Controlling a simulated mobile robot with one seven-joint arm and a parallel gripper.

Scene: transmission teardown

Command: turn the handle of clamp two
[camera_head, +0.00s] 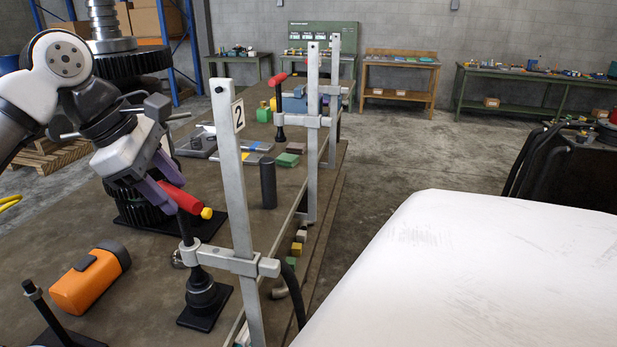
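Clamp two is a grey bar clamp with an upright bar (231,190) bearing a "2" label (238,115). Its red handle (180,198) with a yellow end tip (206,213) sits crosswise on top of a dark screw spindle (186,228). The spindle passes through the clamp arm (222,260) to a black foot (203,294). My gripper (170,192) reaches in from the upper left. Its two purple fingers are at the left end of the red handle, one on either side of it. I cannot tell whether they press on it.
An orange cylinder-shaped thing (90,280) lies on the table to the left. A dark post (268,183) and another red-handled clamp (311,120) stand farther back. A tall geared shaft (126,62) rises behind my gripper. A white surface (480,275) fills the lower right.

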